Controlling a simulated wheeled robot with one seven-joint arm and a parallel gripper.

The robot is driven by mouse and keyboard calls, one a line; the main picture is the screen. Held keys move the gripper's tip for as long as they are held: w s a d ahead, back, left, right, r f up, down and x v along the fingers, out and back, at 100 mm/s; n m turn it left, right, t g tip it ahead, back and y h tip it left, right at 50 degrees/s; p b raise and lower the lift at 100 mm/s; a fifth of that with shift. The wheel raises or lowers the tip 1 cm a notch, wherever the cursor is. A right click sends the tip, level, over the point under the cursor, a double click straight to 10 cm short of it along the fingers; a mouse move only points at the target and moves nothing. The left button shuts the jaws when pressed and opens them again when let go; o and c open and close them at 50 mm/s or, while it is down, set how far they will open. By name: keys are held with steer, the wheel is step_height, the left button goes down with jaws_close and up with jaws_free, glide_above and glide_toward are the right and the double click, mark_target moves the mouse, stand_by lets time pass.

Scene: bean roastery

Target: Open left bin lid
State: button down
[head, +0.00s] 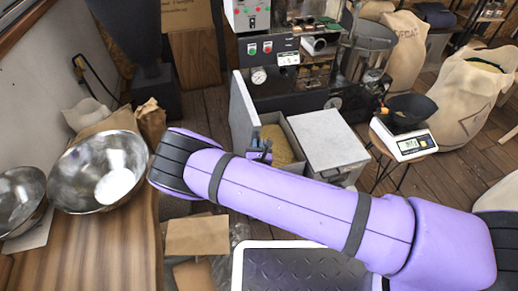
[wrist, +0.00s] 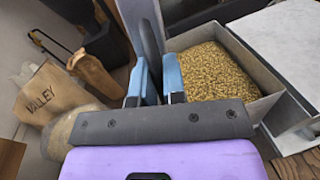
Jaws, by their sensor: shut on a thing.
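The left bin lid (head: 241,112) is a grey panel standing upright, swung open at the left side of the left bin. The left bin (head: 290,137) is open and holds golden-brown beans, which also fill the bin in the wrist view (wrist: 210,72). My gripper (head: 263,153) is at the lid's near edge, partly hidden by my purple arm. In the wrist view, the two blue fingers of my gripper (wrist: 158,72) are closed on a dark part at the lid, and the grey lid panel (wrist: 136,12) rises beyond them.
The right bin's grey lid (head: 328,139) is shut. Steel bowls (head: 75,190) stand on a wooden counter (head: 110,245) at left. A scale (head: 410,145) with a black pan stands on a stool at right. Behind is the roasting machine (head: 290,70).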

steer(key=s+a+n, duration=0.2)
steer(key=a+n, duration=0.1)
steer(key=a, duration=0.3)
steer(key=shift+a+t, duration=0.3)
steer(key=shift+a, duration=0.05)
steer(key=shift+r, duration=0.1)
steer(key=c, duration=1.2)
jaws_free()
steer(key=s, duration=1)
steer(key=shift+s+d, duration=0.4)
